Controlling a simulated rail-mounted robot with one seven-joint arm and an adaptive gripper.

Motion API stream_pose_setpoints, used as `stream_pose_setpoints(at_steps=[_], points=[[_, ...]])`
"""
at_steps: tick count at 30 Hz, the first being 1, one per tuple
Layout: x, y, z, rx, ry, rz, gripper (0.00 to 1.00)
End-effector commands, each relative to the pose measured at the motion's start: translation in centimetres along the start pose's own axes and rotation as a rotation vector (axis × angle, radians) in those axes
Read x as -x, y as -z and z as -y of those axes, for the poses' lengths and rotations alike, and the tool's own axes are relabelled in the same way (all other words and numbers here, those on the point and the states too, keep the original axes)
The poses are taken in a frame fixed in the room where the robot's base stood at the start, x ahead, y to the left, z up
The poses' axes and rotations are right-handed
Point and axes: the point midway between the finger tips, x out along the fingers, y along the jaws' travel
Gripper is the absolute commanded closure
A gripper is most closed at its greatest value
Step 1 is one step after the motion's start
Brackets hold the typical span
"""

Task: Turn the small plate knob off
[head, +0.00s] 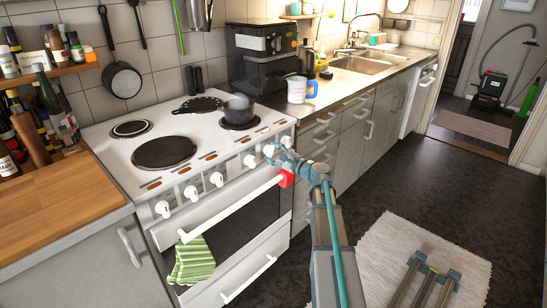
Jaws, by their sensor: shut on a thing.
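The white cooker (100,150) has a row of white knobs along its front panel. My gripper (272,154) is at the right part of this row, shut on a white knob (268,150). The fingers partly hide that knob, and its pointer angle is too small to tell. Another knob (249,161) is just left of the gripper, apart from it. Further left are more knobs, one of them near the front left corner (163,209). A small plate (131,128) is at the back left of the hob and a larger plate (164,152) is in front of it.
A measuring jug (298,89) stands on the counter.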

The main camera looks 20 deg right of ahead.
Motion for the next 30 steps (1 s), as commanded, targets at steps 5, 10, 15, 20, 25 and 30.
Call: stream_pose_setpoints(at_steps=[5,10,15,20,25,30], points=[[0.00,0.43,-0.52,0.133,0.002,0.001,0.83],[-0.01,0.46,-0.55,0.281,0.002,0.001,0.83],[-0.01,0.41,-0.48,0.422,0.002,0.001,0.83],[-0.01,0.34,-0.40,0.533,0.001,0.000,0.83],[-0.01,0.22,-0.24,0.617,0.001,0.000,0.83],[0.00,0.14,-0.15,0.666,0.000,0.000,0.83]])
